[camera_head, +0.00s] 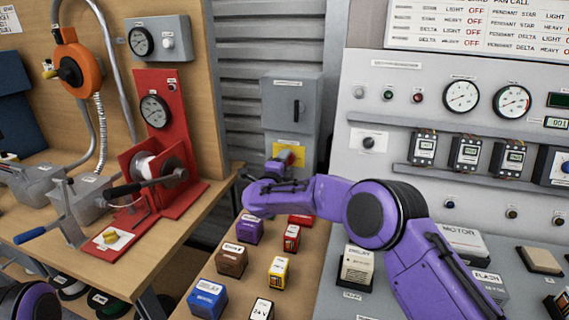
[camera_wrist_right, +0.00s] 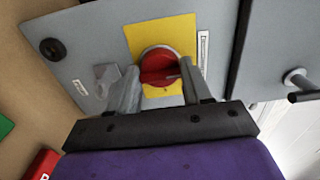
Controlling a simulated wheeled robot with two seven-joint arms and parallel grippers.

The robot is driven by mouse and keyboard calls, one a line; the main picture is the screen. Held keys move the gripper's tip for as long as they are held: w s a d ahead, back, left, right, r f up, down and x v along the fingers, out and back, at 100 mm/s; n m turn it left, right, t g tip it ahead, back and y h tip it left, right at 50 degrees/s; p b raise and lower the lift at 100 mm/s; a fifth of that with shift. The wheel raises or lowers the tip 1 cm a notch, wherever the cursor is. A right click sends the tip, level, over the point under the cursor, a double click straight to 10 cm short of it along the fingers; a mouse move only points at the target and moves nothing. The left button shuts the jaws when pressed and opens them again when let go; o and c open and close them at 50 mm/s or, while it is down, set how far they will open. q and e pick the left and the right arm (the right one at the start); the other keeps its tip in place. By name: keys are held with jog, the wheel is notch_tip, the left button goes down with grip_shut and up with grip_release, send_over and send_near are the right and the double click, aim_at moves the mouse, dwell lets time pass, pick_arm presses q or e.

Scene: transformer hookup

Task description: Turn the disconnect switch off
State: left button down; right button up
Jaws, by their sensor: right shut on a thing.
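The disconnect switch is a round red knob (camera_wrist_right: 158,66) on a yellow plate (camera_wrist_right: 181,32), on the grey box's lower panel. In the head view the yellow plate (camera_head: 288,147) shows below the box door, with the knob mostly hidden by my gripper. My right gripper (camera_wrist_right: 160,84) has a finger on each side of the red knob and is shut on it. In the head view my right gripper (camera_head: 284,160) is at the plate, small and partly hidden by its wrist. The knob's exact angle is hard to tell. My left gripper is out of view.
The grey box (camera_head: 290,102) hangs on corrugated wall. Several labelled blocks, including a purple one (camera_head: 249,229) and a blue one (camera_head: 207,299), stand on the wooden bench below. A red gauge stand (camera_head: 205,150) is at left; a grey meter panel (camera_head: 440,70) is at right.

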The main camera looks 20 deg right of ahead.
jog(key=o, duration=1)
jog(key=shift+a, duration=0.1)
jog(key=shift+o, duration=0.2)
jog(key=b+v, duration=0.1)
jog(key=v, duration=0.9)
jog(key=shift+s+a+b, duration=0.2)
jog(key=shift+b, duration=0.1)
